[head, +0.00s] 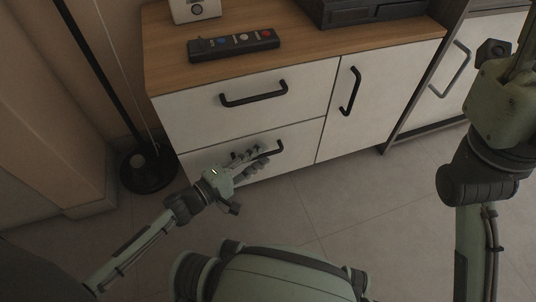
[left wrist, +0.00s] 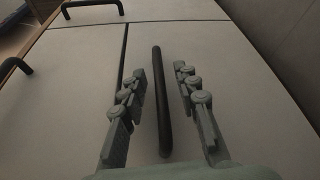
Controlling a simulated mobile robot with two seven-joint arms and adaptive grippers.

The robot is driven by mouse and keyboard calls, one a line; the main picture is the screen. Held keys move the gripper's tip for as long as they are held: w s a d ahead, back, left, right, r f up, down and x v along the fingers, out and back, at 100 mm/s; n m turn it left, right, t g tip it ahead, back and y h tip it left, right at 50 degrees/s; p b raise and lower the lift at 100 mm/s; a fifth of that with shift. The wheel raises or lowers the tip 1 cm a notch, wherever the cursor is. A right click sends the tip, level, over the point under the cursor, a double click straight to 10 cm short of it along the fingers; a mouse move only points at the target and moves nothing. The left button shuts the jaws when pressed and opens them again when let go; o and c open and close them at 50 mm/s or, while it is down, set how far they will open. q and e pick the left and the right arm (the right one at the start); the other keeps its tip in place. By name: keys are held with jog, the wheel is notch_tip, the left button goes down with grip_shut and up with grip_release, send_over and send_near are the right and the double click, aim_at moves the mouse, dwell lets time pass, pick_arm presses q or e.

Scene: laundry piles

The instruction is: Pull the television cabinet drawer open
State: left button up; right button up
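The television cabinet (head: 240,130) is white with a wooden top and has two stacked drawers on its left side. The upper drawer has a black bar handle (head: 253,98). The lower drawer (head: 300,148) has a similar handle (head: 279,148), partly hidden behind my left gripper (head: 252,158). Both drawers look closed. In the left wrist view, my left gripper (left wrist: 160,74) is open, its fingers on either side of the lower handle (left wrist: 161,110). Gaps show between the bar and both fingers. My right gripper is not in view; only parts of my right arm show.
A door with a black handle (head: 350,92) is right of the drawers. A remote (head: 233,44), a small white device (head: 194,10) and a dark box (head: 370,10) sit on top. A floor lamp base (head: 148,172) stands left. Floor in front is clear.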

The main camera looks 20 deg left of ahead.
pick_arm(q)
jog(key=shift+w+d, duration=0.15)
jog(key=shift+w, duration=0.1)
grip_shut()
dwell(0.4)
